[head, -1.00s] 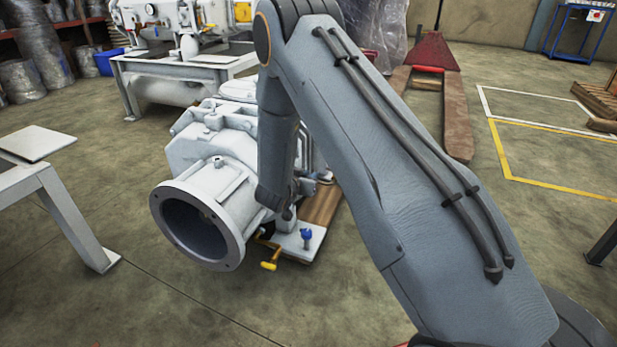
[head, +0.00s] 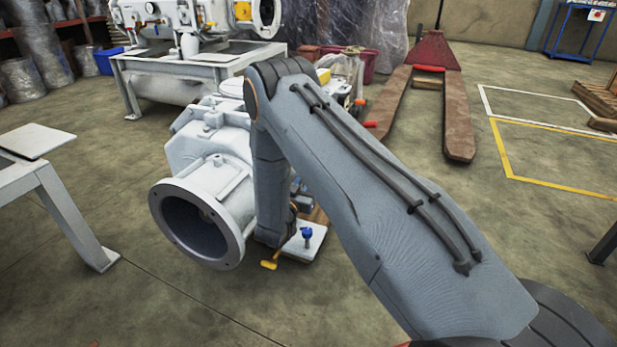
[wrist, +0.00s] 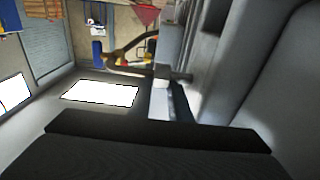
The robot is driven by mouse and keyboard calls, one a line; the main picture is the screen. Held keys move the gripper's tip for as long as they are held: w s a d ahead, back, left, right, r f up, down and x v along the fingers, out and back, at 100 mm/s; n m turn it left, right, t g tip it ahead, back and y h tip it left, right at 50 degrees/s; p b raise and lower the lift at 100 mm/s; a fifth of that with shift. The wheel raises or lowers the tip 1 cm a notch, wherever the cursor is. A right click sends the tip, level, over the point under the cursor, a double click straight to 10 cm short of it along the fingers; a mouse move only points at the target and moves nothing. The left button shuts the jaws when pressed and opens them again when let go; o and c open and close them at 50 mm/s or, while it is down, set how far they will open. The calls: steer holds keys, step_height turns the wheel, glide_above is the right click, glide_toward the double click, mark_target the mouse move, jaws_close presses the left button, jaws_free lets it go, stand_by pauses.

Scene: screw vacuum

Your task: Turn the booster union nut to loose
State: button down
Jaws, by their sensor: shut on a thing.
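The white vacuum pump machine (head: 208,150) stands low on the floor, its round flanged opening (head: 195,225) facing front left. In the head view my arm covers the machine's right side, and the booster union nut cannot be picked out there. My gripper's fingers are hidden behind the arm in that view. In the wrist view my gripper (wrist: 165,88) is shut on a part of the machine, which I take to be the booster union nut. The nut's outline and its turn angle are too dark and small to tell.
A blue-topped knob (head: 307,233) and a yellow handle (head: 269,265) sit low beside my forearm. A white-framed table (head: 62,205) stands at left, another white machine (head: 180,80) behind. A red pallet jack (head: 431,90) stands at back right. The front floor is clear.

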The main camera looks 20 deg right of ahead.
steer(key=shift+s+a+f+t+h+b, duration=0.1)
steer(key=shift+t+h+b, duration=0.2)
steer(key=shift+t, duration=0.2)
steer(key=shift+f+t+h+b, duration=0.1)
steer(key=shift+t+h+b, duration=0.1)
steer(key=shift+t+h, duration=0.25)
steer(key=shift+r, duration=0.1)
steer(key=c, duration=1.6)
jaws_free()
steer(key=shift+c, duration=0.2)
steer(key=shift+s, duration=0.1)
steer(key=p+v, duration=0.3)
steer(key=v, duration=0.4)
steer(key=shift+s+a+f, duration=0.2)
steer(key=shift+f, duration=0.05)
